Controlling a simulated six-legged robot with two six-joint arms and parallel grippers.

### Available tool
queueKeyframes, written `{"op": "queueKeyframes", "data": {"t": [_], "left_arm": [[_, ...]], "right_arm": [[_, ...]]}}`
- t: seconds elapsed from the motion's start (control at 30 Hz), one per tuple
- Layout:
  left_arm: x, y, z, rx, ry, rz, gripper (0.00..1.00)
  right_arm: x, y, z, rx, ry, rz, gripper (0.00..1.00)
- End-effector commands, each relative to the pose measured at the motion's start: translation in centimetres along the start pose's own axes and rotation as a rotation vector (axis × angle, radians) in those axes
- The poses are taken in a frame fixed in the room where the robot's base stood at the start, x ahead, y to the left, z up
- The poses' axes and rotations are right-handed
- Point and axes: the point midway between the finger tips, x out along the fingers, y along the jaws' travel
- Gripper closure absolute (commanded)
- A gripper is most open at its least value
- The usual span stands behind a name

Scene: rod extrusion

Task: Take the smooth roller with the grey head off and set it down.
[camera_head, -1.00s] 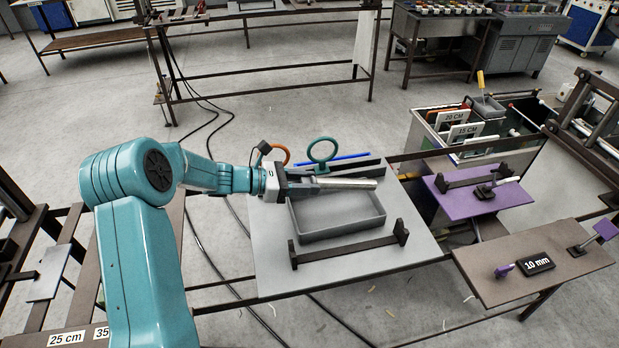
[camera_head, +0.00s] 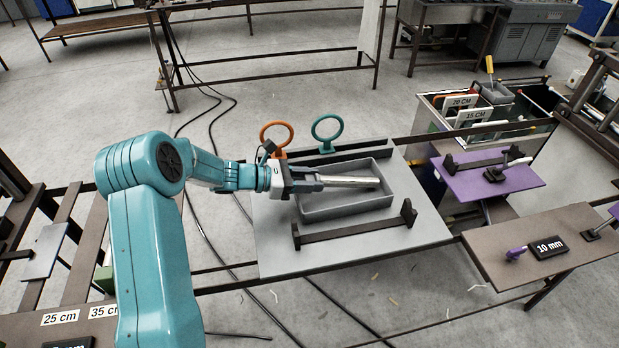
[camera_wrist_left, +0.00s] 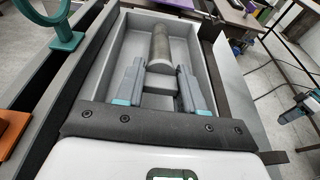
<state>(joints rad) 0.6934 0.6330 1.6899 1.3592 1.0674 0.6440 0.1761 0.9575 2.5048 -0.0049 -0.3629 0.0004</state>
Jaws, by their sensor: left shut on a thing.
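A smooth metal roller (camera_head: 350,181) lies along the inside of the grey tray (camera_head: 358,212), close to level. I cannot tell whether it touches the tray floor. My left gripper (camera_head: 318,184) is shut on its near end, over the tray's left wall. In the left wrist view, the roller (camera_wrist_left: 160,42) stretches away from between the two fingers of the left gripper (camera_wrist_left: 160,82), within the tray walls.
A dark holder bar (camera_head: 350,236) with upright ends stands in front of the tray. An orange ring (camera_head: 277,135) and a teal ring (camera_head: 327,130) stand behind. A purple plate (camera_head: 487,183) and a brown table (camera_head: 540,262) with a 10 mm sign are to the right.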

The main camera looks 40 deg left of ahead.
Motion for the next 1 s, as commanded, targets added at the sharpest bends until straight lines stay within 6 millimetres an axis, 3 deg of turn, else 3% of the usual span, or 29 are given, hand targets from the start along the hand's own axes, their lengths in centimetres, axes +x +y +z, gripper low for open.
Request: {"op": "queueKeyframes", "data": {"t": [0.13,0.17,0.23,0.53,0.67,1.0], "left_arm": [[0.0,0.0,0.1,0.001,-0.002,0.000,1.00],[0.0,0.0,0.1,0.001,-0.002,0.000,0.55],[0.0,0.0,0.1,0.001,-0.002,0.000,0.33],[-0.1,0.0,0.0,0.000,0.001,0.000,0.32],[-1.3,0.1,-0.1,0.002,-0.001,0.003,0.32],[-9.8,0.1,-0.2,0.002,0.000,0.007,0.32]], "right_arm": [[-0.1,0.0,0.0,0.000,0.000,0.000,0.57],[-0.1,0.0,0.0,0.000,0.000,0.000,0.57],[-0.1,0.0,0.0,0.000,0.000,0.000,0.57],[0.0,0.0,0.0,0.000,0.000,0.000,0.57],[0.4,0.1,0.0,0.000,0.000,0.000,0.57],[2.1,0.8,-0.1,0.000,0.000,0.000,0.57]]}}
